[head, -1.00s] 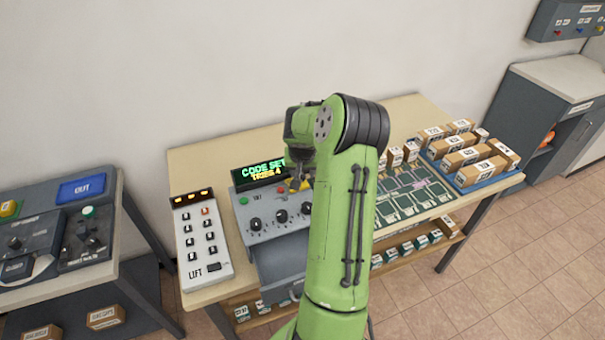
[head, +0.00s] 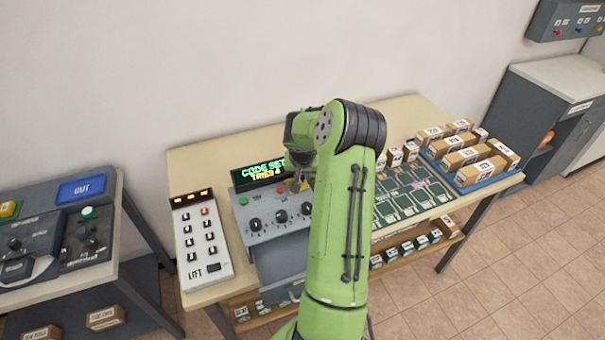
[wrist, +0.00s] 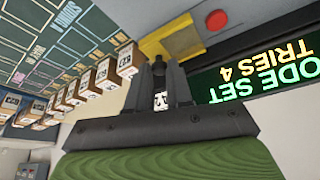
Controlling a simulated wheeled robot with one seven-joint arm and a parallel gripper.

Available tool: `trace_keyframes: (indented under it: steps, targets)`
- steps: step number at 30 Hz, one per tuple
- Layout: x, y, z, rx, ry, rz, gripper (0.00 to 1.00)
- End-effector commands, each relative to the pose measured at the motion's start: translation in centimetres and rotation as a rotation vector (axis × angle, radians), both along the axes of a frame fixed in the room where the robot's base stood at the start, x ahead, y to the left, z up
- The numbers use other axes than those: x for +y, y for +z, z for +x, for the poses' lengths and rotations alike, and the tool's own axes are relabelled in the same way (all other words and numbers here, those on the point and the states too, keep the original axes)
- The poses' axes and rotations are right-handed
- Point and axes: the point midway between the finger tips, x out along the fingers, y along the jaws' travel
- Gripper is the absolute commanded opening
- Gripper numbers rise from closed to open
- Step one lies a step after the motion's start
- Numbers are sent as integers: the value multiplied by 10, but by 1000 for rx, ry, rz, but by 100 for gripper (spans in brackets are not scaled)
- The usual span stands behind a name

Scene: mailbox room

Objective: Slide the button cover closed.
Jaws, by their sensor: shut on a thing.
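The grey control console (head: 270,228) stands on the table, left of my arm. A yellow cover (wrist: 182,38) shows in the wrist view at my fingertips, beside a round red button (wrist: 217,20). The red button is exposed, and it also shows in the head view (head: 281,190). My gripper (wrist: 163,64) is shut on the yellow cover, though the dark fingers hide the exact contact. In the head view my gripper (head: 298,184) is low over the console's upper right part, and my arm hides the cover there.
The console display (head: 262,172) glows "CODE SET, TRIES 4". A white lift keypad (head: 203,240) stands left of the console. Several cartons lie on a blue tray (head: 488,181) at the right. Small boxes (wrist: 125,64) stand near my gripper in the wrist view.

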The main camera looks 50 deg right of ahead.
Motion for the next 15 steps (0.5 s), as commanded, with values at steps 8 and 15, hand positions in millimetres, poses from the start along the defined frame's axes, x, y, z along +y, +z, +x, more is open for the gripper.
trace_keyframes:
  steps: [8,15]
  targets:
    - [33,-1,21,0,6,-2,0]
    - [44,0,27,-3,2,1,0]
